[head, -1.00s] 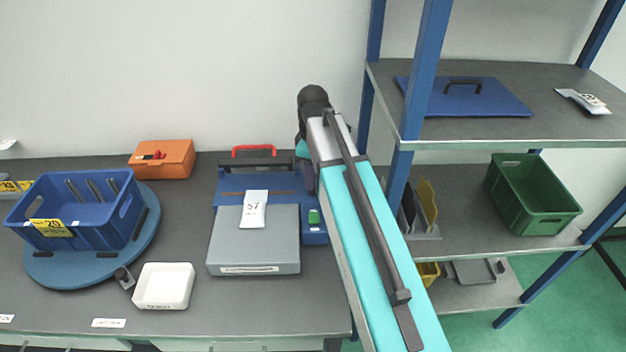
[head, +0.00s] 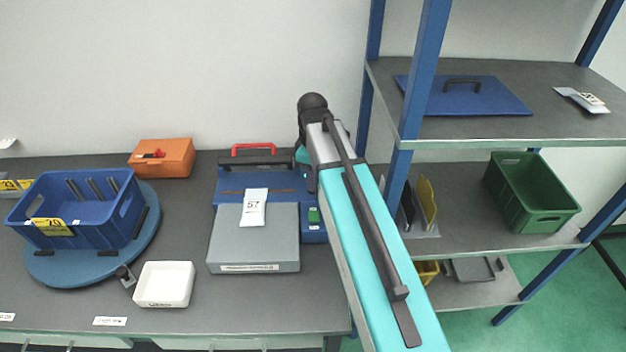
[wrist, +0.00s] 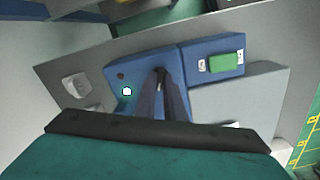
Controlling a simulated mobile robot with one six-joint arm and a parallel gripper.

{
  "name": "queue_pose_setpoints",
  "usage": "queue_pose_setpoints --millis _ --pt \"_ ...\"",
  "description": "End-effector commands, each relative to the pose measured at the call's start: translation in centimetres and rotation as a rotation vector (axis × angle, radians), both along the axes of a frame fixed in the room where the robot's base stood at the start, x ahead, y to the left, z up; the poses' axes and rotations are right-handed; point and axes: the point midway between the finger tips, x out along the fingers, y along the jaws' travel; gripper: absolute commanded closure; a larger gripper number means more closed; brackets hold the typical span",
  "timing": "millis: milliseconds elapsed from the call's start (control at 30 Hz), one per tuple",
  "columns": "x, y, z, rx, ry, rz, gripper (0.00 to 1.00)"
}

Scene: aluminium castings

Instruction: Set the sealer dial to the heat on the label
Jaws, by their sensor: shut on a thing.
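The sealer (head: 228,192) stands on the bench, with a blue body, a red handle and a grey plate. A white label packet (head: 254,208) marked 57 lies across its plate. In the wrist view the blue housing (wrist: 190,62) shows a green switch (wrist: 226,63) and a small lit spot. My gripper (wrist: 160,76) is shut at the top of this housing, its dark fingers close together. It is shut on the dial, which the fingers mostly hide; its setting cannot be read. In the head view my arm covers the gripper and dial.
A white tray (head: 164,303), a blue crate (head: 110,232) on a round blue board and an orange box (head: 162,172) stand left of the sealer. A rack with a blue upright (head: 398,190) and shelves is close on the right.

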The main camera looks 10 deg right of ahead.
Motion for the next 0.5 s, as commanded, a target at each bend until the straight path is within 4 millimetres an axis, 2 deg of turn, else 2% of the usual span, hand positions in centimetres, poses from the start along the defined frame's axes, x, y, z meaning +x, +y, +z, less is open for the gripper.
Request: queue_pose_setpoints --millis 267,500 --pt "-0.04 0.08 0.02 0.001 0.002 -0.027 1.0" --pt "-0.02 0.1 0.03 0.001 0.002 -0.124 1.0"
